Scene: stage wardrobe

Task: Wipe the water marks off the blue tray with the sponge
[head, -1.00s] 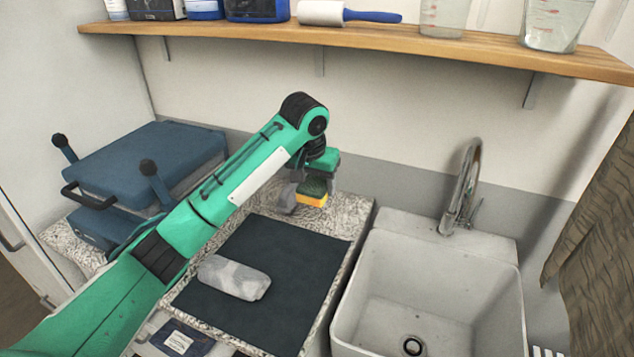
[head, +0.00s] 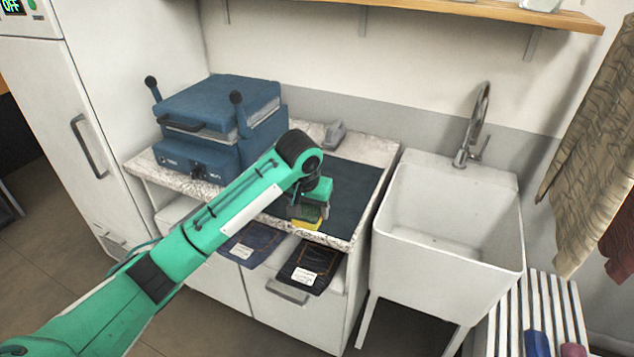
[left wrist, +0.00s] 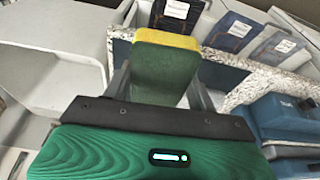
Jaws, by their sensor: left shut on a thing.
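My left gripper (head: 309,208) is shut on the green and yellow sponge (head: 306,225). In the head view it holds the sponge around the front edge of the counter, beside the dark mat; the exact height is hard to tell. The left wrist view shows the sponge (left wrist: 165,68) between the two fingers, its green face toward the camera and its yellow layer at the far end. My right gripper is not in view.
A blue heat press (head: 215,125) stands on the speckled counter (head: 375,150), left of a dark mat (head: 352,192) and a grey object (head: 335,133). A white sink (head: 445,215) is to the right. Labelled folded garments (head: 310,266) lie below the counter. A slatted rack (head: 540,310) is lower right.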

